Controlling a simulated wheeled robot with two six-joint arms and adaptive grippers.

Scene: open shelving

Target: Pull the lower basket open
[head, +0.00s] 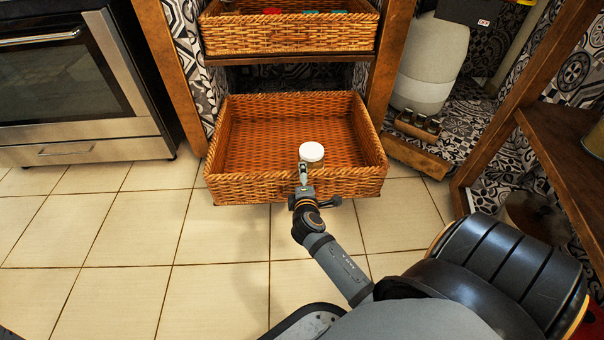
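The lower basket (245,186) is a wide orange-brown wicker basket. It stands out in front of the wooden shelf frame, with its inside open to view from above. My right gripper (303,174) is at the middle of the basket's front wall, with its fingers at the front rim. The fingers are small here and partly merge with the wicker, so I cannot tell whether they are closed on the rim. A white round object (311,152) shows just beyond the fingertips, over the basket's inside. My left gripper is not in view.
An upper wicker basket (288,36) with colored items sits on the shelf above. A steel oven (75,85) stands left. At right are a pale grey container (431,62), a small crate of bottles (418,126) and a wooden shelf unit (560,150). The tiled floor (120,230) is clear at front left.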

